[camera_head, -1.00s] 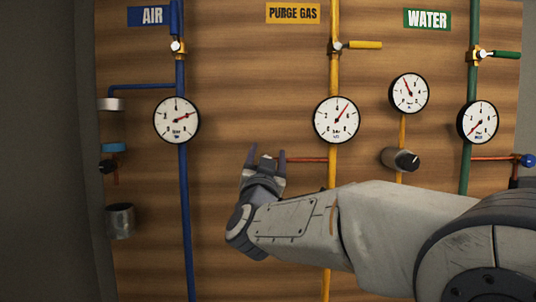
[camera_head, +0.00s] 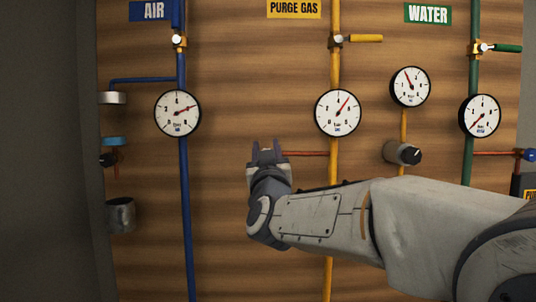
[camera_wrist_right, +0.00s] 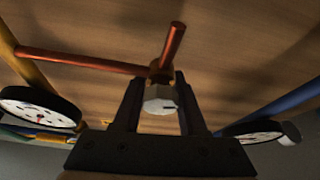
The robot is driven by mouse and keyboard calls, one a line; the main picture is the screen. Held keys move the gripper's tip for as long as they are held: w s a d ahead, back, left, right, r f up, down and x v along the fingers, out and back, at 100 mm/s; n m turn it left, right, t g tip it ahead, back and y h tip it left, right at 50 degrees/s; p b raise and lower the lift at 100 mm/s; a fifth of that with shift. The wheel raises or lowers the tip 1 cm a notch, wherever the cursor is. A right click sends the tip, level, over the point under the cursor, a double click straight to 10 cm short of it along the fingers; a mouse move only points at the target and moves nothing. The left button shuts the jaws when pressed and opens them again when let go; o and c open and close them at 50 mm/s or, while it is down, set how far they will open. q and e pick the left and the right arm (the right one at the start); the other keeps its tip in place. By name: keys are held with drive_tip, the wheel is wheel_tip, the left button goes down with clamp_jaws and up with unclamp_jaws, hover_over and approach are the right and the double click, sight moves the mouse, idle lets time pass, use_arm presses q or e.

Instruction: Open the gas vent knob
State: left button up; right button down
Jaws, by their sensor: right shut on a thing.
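The gas vent knob (camera_wrist_right: 160,98) is a small pale faceted knob with a dark mark, on a brass fitting (camera_wrist_right: 160,75) where copper pipes meet. My right gripper (camera_head: 266,152) has its two fingers on either side of the knob and is shut on it, as the right wrist view shows. In the head view the fingers mostly hide the knob. A copper pipe (camera_head: 308,154) runs from the gripper to the yellow purge gas pipe (camera_head: 332,212). My left gripper is out of view.
The purge gas gauge (camera_head: 338,113) is above and right of my right gripper. The blue air pipe (camera_head: 184,215) stands to its left, with bare wooden panel (camera_head: 222,200) between. My right arm crosses in front of the yellow pipe. A dark knob (camera_head: 408,154) is farther right.

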drive_tip(key=n+y, duration=0.1)
drive_tip(key=n, duration=0.1)
drive_tip(key=n+y+b, duration=0.1)
drive_tip(key=n, duration=0.2)
drive_tip(key=shift+a+f+g+y, duration=0.1)
drive_tip(key=shift+a+g+y, duration=0.1)
drive_tip(key=shift+g+y, duration=0.15)
drive_tip(key=n+y, duration=0.1)
drive_tip(key=n, duration=0.1)
drive_tip(key=n+g, duration=0.1)
drive_tip(key=n, duration=0.1)
drive_tip(key=shift+a+f+y, duration=0.1)
drive_tip(key=shift+y, duration=0.25)
drive_tip(key=n, duration=0.2)
drive_tip(key=n+g+y+b, duration=0.1)
drive_tip(key=n, duration=0.2)
drive_tip(key=n+g+b, duration=0.1)
drive_tip(key=n, duration=0.1)
drive_tip(key=shift+a+f+n+g, duration=0.25)
drive_tip(key=shift+f+n, duration=0.05)
drive_tip(key=shift+y, duration=0.3)
drive_tip(key=shift+c, duration=2.3)
unclamp_jaws()
drive_tip(key=shift+s, duration=0.1)
